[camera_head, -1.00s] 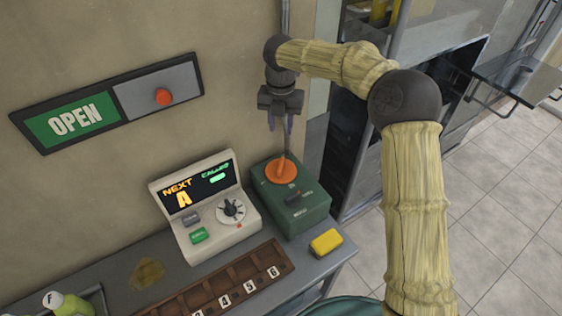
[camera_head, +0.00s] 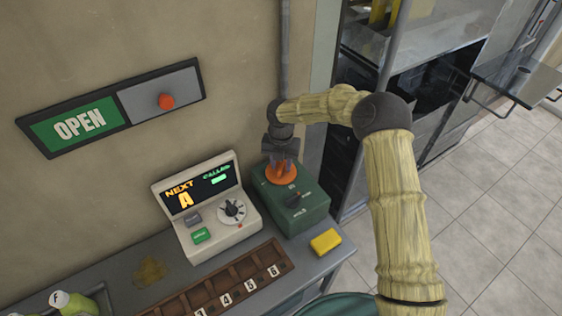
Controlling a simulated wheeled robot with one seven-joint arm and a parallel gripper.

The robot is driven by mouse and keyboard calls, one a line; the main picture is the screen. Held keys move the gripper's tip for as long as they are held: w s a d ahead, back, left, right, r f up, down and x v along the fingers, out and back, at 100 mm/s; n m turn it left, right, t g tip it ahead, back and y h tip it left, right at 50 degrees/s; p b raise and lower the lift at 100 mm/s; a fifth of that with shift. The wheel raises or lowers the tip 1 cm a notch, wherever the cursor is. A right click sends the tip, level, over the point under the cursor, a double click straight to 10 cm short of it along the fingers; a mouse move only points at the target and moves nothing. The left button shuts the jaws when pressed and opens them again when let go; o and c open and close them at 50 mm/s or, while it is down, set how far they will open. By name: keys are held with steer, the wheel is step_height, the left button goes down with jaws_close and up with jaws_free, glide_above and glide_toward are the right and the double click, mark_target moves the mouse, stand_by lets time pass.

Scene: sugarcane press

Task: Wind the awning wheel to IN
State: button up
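An orange wheel (camera_head: 281,176), most likely the awning wheel, sits on top of a green box (camera_head: 308,214) at the back right of the counter. A dark lever or pointer (camera_head: 293,200) is on the box's top in front of the wheel, beside small lettering too small to read. My gripper (camera_head: 282,167) points down right at the wheel, its fingers over the wheel's middle and hiding part of it. Whether the fingers touch or grip it cannot be told.
A cream console (camera_head: 210,207) with a lit display and dial stands left of the green box. A yellow block (camera_head: 325,242) and a brown slotted tray (camera_head: 222,285) lie in front. An OPEN sign (camera_head: 110,107) hangs on the wall. Metal shelving (camera_head: 350,120) stands at right.

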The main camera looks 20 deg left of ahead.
steer(key=shift+f, duration=0.1)
jaws_close()
